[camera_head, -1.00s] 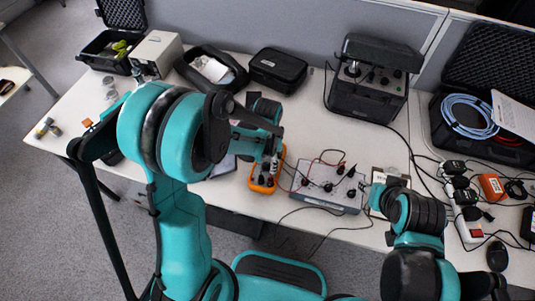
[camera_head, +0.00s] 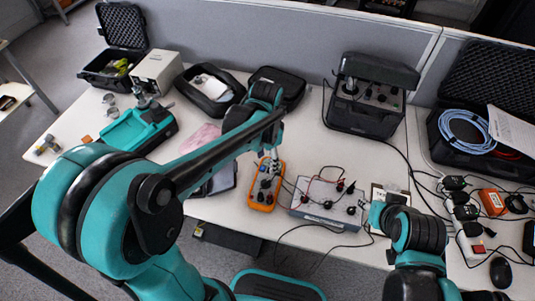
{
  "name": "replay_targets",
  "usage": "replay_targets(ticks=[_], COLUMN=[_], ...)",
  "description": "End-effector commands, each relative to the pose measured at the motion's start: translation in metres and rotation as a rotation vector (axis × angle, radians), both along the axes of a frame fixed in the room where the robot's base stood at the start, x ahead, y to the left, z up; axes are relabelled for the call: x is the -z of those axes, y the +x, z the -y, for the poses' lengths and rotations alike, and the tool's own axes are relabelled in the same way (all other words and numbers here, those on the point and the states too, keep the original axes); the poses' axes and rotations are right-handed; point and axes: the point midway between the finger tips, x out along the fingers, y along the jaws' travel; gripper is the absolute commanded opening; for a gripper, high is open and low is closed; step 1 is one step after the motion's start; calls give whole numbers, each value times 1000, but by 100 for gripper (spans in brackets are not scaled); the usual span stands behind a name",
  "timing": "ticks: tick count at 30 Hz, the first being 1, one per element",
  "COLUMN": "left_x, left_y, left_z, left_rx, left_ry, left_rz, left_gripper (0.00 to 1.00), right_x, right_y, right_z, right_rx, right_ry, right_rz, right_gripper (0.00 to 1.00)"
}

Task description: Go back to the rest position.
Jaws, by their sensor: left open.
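My left arm comes in from the left, its long dark forearm reaching across the table. My left gripper (camera_head: 271,157) points down just above the upper end of the orange multimeter (camera_head: 263,192). It is open, and its fingers look small and partly hidden by the wrist. I cannot tell whether they touch the meter. The meter lies on the white table (camera_head: 205,208), with dark leads on its right. My right arm (camera_head: 415,235) is folded at the lower right. Its gripper cannot be made out.
A grey box with knobs and leads (camera_head: 327,205) lies right of the meter. A black instrument case (camera_head: 368,95) stands behind. A teal device (camera_head: 138,128) and a beige box (camera_head: 157,70) are at the left. Cables, power strips and an open case (camera_head: 475,150) crowd the right.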

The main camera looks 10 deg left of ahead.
Motion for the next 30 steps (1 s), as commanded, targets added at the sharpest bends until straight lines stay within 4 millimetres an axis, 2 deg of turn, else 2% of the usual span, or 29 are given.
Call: replay_targets(ticks=[8, 11, 14, 21, 27, 30], left_x=[-1, -7, -20, -50, -57, -57], left_y=[-1, -6, -19, -63, -93, -102], left_z=[0, -3, -10, -31, -44, -47], left_rx=[-3, -34, -107, -383, -586, -653], left_ry=[0, -3, -14, -80, -161, -196], left_rz=[3, 28, 90, 319, 489, 545], left_gripper=[50, 50, 50, 50, 50, 50], right_x=[0, 0, 0, 0, 0, 0], right_y=[0, 0, 0, 0, 0, 0], right_z=[0, 0, 0, 0, 0, 0], right_rx=[0, 0, 0, 0, 0, 0], right_ry=[0, 0, 0, 0, 0, 0], right_rz=[0, 0, 0, 0, 0, 0], right_gripper=[40, 40, 40, 40, 40, 40])
